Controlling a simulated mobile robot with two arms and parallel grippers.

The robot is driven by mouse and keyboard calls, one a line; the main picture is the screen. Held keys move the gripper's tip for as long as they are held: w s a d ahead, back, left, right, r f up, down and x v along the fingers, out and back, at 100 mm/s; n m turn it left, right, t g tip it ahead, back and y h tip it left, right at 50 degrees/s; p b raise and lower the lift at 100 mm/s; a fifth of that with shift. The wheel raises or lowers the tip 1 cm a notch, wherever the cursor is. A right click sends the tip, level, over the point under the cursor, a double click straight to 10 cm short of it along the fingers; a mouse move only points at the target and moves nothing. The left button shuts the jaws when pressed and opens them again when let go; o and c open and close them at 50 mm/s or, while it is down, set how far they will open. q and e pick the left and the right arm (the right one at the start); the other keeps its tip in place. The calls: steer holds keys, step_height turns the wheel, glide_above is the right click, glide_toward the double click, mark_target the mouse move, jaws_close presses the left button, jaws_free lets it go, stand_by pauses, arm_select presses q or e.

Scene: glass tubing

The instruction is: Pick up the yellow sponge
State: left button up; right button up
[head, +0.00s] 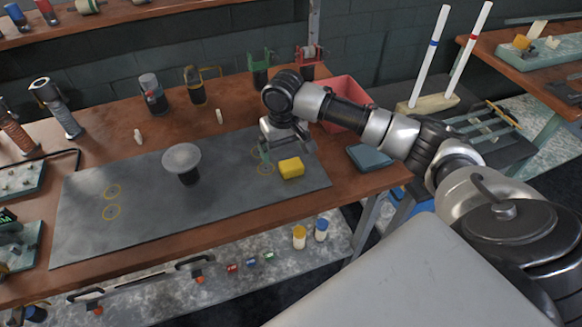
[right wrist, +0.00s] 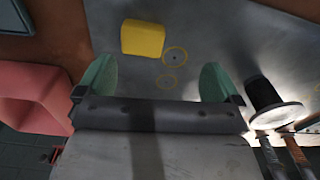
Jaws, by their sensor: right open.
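The yellow sponge (head: 291,168) lies on the dark grey mat (head: 130,225), near the mat's right end, beside a yellow ring mark. My right gripper (head: 285,154) is just behind and above the sponge in the head view. In the right wrist view the sponge (right wrist: 142,38) is ahead of the open green fingers (right wrist: 158,82), a little left of the middle between them. Nothing is between the fingers, and they are apart from the sponge. My left gripper is in neither view.
A round-topped dark stand (head: 183,160) is on the mat left of the sponge. A pink bin (head: 347,92) stands behind my right arm. Torch-like tools and clamps line the back. The mat's left part is mostly clear.

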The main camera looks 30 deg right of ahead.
mark_target(291, 164)
steer(key=shift+m, duration=0.5)
steer(key=d+f, duration=0.1)
steer(key=w+d+f, duration=0.1)
steer(key=f, duration=0.1)
steer(key=shift+d+f, duration=0.2)
steer(key=shift+f, duration=0.05)
step_height(291, 164, down, 4)
steer(key=shift+s+f+p, duration=0.1)
steer(key=shift+p, duration=0.7)
steer(key=shift+d+f, duration=0.1)
steer(key=shift+f, duration=0.4)
steer(key=c, duration=1)
steer(key=shift+r, duration=0.2)
